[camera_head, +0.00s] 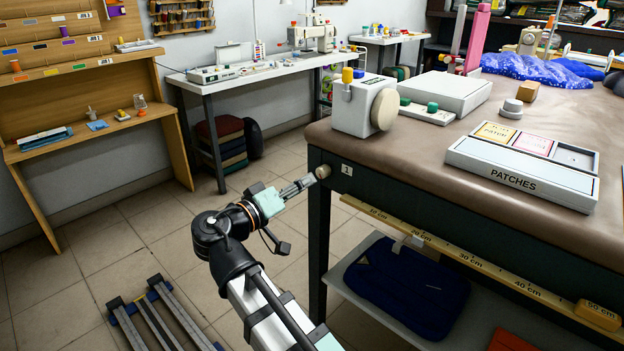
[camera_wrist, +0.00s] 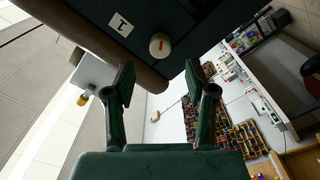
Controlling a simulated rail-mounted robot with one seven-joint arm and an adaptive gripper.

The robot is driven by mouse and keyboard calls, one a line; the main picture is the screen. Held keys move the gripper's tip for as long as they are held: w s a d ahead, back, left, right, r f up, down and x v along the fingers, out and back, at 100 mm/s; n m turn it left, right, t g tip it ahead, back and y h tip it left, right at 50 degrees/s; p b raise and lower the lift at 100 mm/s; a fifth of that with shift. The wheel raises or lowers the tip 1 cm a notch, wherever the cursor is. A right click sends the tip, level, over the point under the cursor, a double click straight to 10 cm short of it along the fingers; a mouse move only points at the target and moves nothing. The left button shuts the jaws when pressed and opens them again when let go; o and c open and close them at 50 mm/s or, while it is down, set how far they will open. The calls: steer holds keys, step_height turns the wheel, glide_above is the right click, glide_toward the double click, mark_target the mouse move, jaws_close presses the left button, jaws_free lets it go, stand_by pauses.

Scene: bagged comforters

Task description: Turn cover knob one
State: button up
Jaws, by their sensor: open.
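Cover knob one (camera_head: 323,172) is a small, round, beige knob on the dark front side of the table, near its left corner. A white label marked "1" (camera_head: 346,170) is beside it. In the wrist view the knob (camera_wrist: 160,46) has a red mark on its face, and the label (camera_wrist: 119,23) lies to its left. My gripper (camera_head: 306,181) is close to the knob, reaching from the left. In the wrist view my gripper (camera_wrist: 159,78) is open and empty, with the knob seen ahead between and beyond the fingertips. Contact with the knob does not show.
The brown-topped table (camera_head: 405,150) carries a white machine (camera_head: 362,104) above the knob and a patches tray (camera_head: 520,170). A yellow ruler rail (camera_head: 470,258) runs along its front. A lower shelf holds a blue folded item (camera_head: 407,288).

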steer(key=v, duration=0.5)
steer(key=shift+s+a, duration=0.25)
steer(key=shift+s, duration=0.1)
